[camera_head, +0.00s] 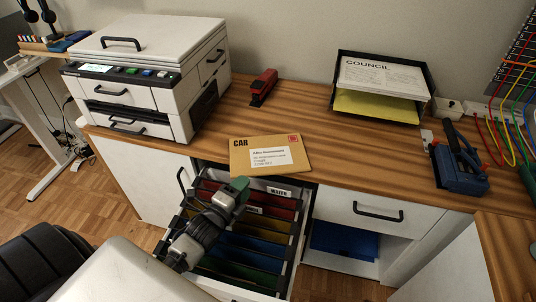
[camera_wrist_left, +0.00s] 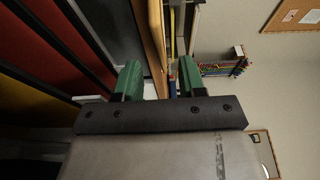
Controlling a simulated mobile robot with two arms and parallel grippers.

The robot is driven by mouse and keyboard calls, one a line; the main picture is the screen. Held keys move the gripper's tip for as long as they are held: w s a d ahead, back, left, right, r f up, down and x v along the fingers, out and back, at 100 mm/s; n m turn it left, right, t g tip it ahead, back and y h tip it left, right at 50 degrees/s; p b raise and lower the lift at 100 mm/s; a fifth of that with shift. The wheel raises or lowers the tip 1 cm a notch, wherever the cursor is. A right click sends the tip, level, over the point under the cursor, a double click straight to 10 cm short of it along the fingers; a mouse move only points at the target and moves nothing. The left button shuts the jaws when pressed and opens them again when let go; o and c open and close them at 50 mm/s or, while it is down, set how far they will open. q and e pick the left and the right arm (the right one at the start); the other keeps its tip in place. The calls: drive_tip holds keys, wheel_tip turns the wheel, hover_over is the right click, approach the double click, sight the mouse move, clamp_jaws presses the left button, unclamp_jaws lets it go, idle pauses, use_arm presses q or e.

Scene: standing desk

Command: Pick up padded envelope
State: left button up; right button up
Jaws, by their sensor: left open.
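The padded envelope (camera_head: 269,156) is tan, marked "CAR", with a white address label and a red stamp. It lies flat on the wooden desk, near the front edge above the open drawer. My left gripper (camera_head: 237,189) is over the open file drawer, in front of and below the envelope in the head view. In the left wrist view its two green fingers (camera_wrist_left: 159,82) are apart, with a wooden edge showing between and beyond them. I cannot tell from that view whether the envelope is between the fingers. My right gripper is not in view.
The open drawer (camera_head: 297,230) holds several coloured hanging files. A white printer (camera_head: 150,75) stands at left and a red stapler (camera_head: 263,87) behind the envelope. A black paper tray (camera_head: 428,75) and a blue hole punch (camera_head: 459,168) are at right. The desk right of the envelope is clear.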

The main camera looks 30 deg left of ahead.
sight(252, 176)
use_arm(q)
drive_tip(key=w, duration=0.5)
drive_tip(key=shift+w+d, duration=0.15)
drive_tip(key=shift+w, duration=0.1)
drive_tip(key=shift+c, duration=0.4)
clamp_jaws()
